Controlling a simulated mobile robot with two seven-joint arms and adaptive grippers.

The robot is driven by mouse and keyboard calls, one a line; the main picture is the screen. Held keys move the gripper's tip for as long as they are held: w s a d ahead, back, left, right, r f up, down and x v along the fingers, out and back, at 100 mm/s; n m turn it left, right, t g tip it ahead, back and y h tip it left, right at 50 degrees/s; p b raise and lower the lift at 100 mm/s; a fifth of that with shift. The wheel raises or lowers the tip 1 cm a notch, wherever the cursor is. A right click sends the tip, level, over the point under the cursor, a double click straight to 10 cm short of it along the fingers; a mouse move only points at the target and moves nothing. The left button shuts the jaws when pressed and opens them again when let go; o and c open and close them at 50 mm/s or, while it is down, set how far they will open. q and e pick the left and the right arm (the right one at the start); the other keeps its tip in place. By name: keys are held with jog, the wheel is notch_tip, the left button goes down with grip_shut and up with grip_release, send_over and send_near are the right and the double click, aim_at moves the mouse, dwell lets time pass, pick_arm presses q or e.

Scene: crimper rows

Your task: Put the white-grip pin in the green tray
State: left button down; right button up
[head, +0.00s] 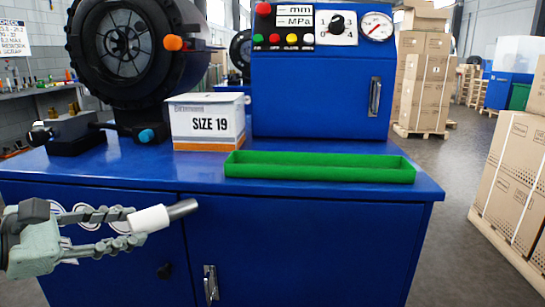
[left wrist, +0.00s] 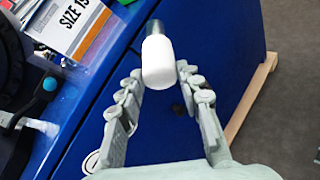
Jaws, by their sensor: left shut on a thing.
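The white-grip pin (head: 151,219) has a white sleeve and a grey metal end that points right in the head view. My left gripper (head: 131,226) is shut on the white sleeve, in front of the blue cabinet and below its top edge. In the left wrist view the pin's white grip (left wrist: 157,62) sits between the fingertips of the left gripper (left wrist: 160,82). The green tray (head: 318,167) is a long shallow tray on the cabinet top, to the right of and above the pin in the head view. It looks empty. My right gripper is not in view.
A white box marked SIZE 19 (head: 206,122) stands left of the tray. Behind are a blue control box (head: 320,95) and a large black round machine head (head: 125,45). The blue cabinet top (head: 120,167) is clear in front.

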pick_arm(q)
jog(key=d+f+m+g+h, duration=0.35)
jog(key=d+f, duration=0.35)
jog(key=f, duration=0.6)
jog(key=shift+t+y, duration=0.25)
jog(key=r+p, duration=0.4)
jog(key=shift+s+a+r, duration=0.15)
jog(key=shift+s+r, duration=0.15)
jog(key=shift+r, duration=0.1)
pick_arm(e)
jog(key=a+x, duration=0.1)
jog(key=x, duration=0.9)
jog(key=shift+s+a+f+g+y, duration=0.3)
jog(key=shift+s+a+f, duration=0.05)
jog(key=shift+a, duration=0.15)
